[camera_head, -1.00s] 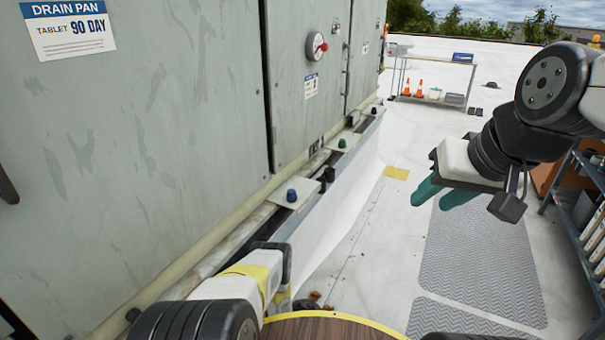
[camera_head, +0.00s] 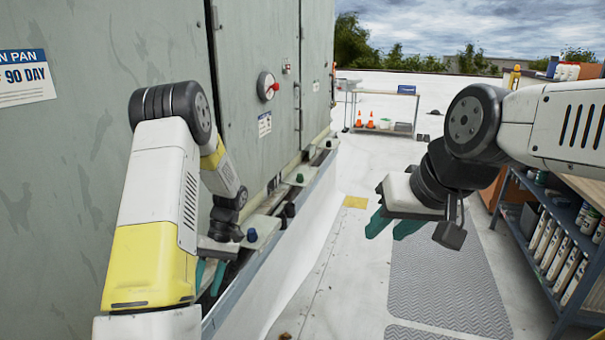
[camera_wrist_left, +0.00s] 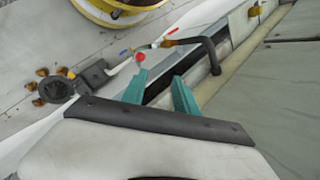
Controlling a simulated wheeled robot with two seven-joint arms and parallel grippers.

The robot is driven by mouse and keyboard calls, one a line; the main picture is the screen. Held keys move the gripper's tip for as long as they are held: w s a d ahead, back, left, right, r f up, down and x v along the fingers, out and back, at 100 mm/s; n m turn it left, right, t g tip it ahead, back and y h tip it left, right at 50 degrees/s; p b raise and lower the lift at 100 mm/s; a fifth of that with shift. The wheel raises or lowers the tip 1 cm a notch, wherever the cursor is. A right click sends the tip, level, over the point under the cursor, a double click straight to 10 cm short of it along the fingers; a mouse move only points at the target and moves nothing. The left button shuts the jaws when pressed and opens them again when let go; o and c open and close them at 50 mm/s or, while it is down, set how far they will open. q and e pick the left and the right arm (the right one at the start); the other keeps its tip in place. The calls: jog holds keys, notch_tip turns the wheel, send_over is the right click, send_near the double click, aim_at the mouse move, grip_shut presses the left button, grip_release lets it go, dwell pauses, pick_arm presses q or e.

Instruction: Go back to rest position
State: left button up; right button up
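My left gripper (camera_head: 210,277) hangs with its teal fingers down beside the cabinet's lower ledge, below a dark blue knob (camera_head: 252,235). In the left wrist view the left gripper (camera_wrist_left: 160,78) has its two fingers apart with nothing between them. A dark bent pipe (camera_wrist_left: 212,55) and a small red ball (camera_wrist_left: 140,57) show just beyond the fingertips. My right gripper (camera_head: 384,236) is held in the air over the walkway, right of centre. Its teal fingers are apart and empty.
The tall grey cabinet (camera_head: 70,180) fills the left side, close to my left arm. A shelf (camera_head: 560,215) with several upright containers stands at the right. A cart (camera_head: 405,98) with orange cones stands far back. Grey mats (camera_head: 440,270) lie on open white roof.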

pick_arm(q)
jog(key=s+d+r+m+t+h, duration=0.1)
jog(key=s+d+r+m+t, duration=0.15)
jog(key=r, duration=0.75)
jog(key=s+d+r+m+t+h, duration=0.15)
jog(key=d+r+t, duration=0.25)
jog(key=r, duration=0.6)
jog(key=s+d+r+m+t+h, duration=0.1)
jog(key=s+d+r+t, duration=0.1)
jog(key=s, duration=0.4)
jog(key=s+d+r+m+t+h, duration=0.1)
jog(key=s+d+r+t, duration=0.1)
jog(key=s+r+t, duration=0.2)
notch_tip(320, 180, up, 3)
jog(key=shift+s+d+r+m+h, duration=0.15)
jog(key=shift+s+d+m+h, duration=0.25)
jog(key=shift+s, duration=0.5)
jog(key=shift+a, duration=0.15)
